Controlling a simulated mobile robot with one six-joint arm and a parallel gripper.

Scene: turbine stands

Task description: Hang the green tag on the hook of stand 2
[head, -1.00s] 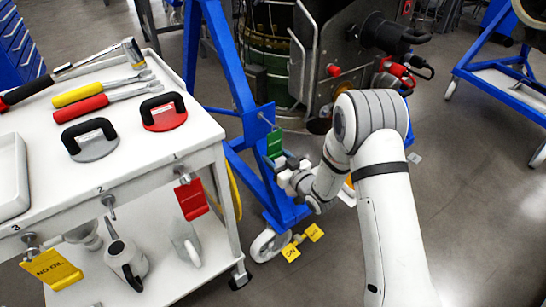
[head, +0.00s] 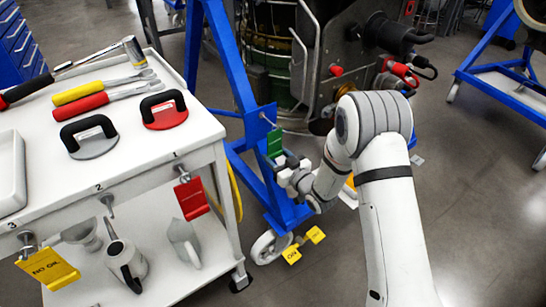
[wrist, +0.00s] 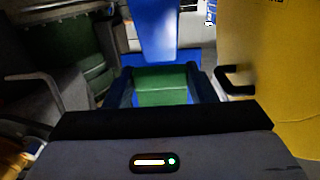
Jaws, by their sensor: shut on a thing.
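The green tag (head: 275,142) is upright in front of the blue stand, just below a small pale hook (head: 266,120) on a blue plate. I cannot tell whether the tag touches this hook. My gripper (head: 283,160) is shut on the tag's lower part. In the wrist view the green tag (wrist: 160,84) sits between dark fingers, with the blue stand (wrist: 153,35) beyond it. The hook is not clear in that view. No stand number is readable.
A white trolley (head: 145,165) stands left, with tools on top and numbered hooks holding a red tag (head: 191,198) and a yellow tag (head: 48,270). A turbine (head: 275,55) is behind the stand.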

